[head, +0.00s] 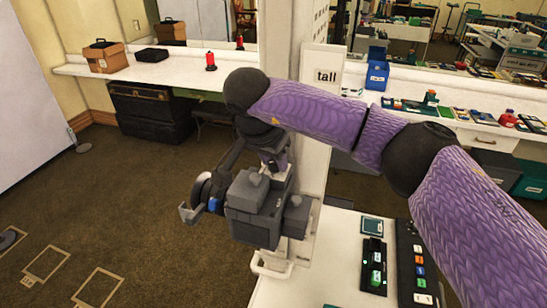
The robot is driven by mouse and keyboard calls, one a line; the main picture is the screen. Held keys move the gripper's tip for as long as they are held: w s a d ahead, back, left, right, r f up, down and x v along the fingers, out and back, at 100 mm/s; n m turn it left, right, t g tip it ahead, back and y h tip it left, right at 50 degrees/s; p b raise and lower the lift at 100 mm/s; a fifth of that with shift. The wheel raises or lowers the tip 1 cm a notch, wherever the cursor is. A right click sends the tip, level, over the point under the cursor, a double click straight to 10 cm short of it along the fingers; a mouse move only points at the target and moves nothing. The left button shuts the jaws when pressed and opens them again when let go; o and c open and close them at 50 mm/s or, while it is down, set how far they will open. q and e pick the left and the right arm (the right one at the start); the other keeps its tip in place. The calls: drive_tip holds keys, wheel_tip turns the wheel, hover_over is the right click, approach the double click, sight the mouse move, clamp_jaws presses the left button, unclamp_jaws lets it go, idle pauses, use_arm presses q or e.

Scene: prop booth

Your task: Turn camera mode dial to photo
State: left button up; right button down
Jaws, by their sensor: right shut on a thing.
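My purple right arm reaches in from the right and bends down at the wrist. Its grey boxy right gripper (200,207) points left, shut at a dark round part (204,188) with a small blue patch, which I take to be the camera mode dial. The gripper body and wrist hide much of what it holds, so the camera's shape and any mode marks are not readable. My left gripper is not in view.
A white pillar (312,195) stands just behind the gripper. A white table (335,235) at lower right carries a black panel with coloured buttons (419,270). A long white counter (185,72) runs along the back. Brown carpet (120,190) at left is mostly clear.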

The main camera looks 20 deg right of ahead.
drive_tip(key=c, duration=0.7)
unclamp_jaws()
drive_tip(key=shift+o, duration=0.2)
drive_tip(key=b+v, duration=0.1)
drive_tip(key=v, duration=0.9)
drive_tip(key=shift+f, duration=0.1)
